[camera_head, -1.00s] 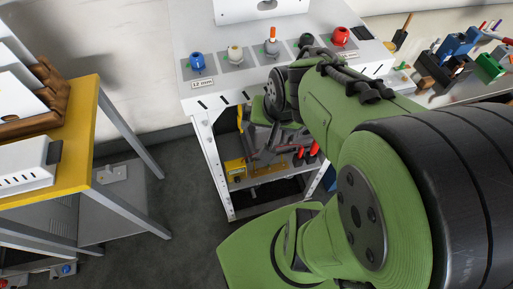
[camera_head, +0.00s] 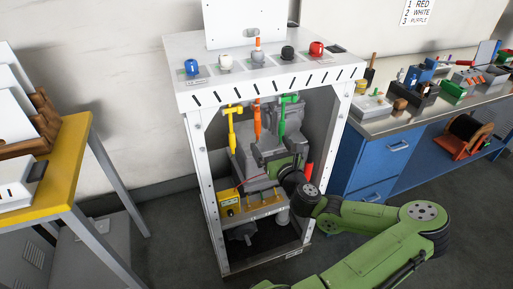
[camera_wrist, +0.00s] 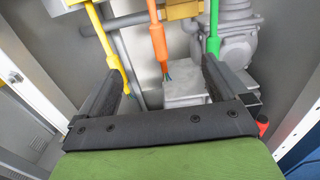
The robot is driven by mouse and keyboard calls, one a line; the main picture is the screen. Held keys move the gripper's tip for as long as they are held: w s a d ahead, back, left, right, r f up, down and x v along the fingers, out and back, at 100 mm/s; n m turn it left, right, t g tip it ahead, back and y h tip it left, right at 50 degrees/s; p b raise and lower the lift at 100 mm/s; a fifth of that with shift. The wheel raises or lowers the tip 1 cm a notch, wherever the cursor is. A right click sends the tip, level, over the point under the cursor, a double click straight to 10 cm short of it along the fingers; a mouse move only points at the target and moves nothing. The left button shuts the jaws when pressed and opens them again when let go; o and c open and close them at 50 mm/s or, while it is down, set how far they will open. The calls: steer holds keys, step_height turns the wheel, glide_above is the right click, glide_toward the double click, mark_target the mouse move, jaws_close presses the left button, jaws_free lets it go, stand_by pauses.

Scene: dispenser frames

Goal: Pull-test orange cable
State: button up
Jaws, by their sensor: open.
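The orange cable (camera_head: 257,122) hangs from under the top of the white cabinet (camera_head: 199,150), between a yellow cable (camera_head: 232,132) and a green cable (camera_head: 282,120). In the wrist view the orange cable (camera_wrist: 157,38) hangs down, with thin dark wire ends at its tip. My gripper (camera_wrist: 163,68) is open, its two dark fingers wide apart. The orange cable's lower end shows between the fingers, and nothing is gripped. The yellow cable (camera_wrist: 105,35) passes close by the left finger and the green cable (camera_wrist: 213,28) by the right one; contact cannot be told.
Grey machinery (camera_wrist: 238,40) lies behind the cables. Cabinet side posts bound the opening. A blue bench (camera_head: 375,155) stands at right, a yellow-topped table (camera_head: 68,160) at left.

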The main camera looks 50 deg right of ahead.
mark_target(259, 127)
steer(key=p+x, duration=0.3)
steer(key=x, duration=0.7)
steer(key=shift+w+r, duration=0.15)
steer(key=shift+r, duration=0.05)
steer(key=shift+w+d+f, duration=0.1)
steer(key=shift+w+d, duration=0.25)
steer(key=shift+w, duration=0.1)
jaws_close()
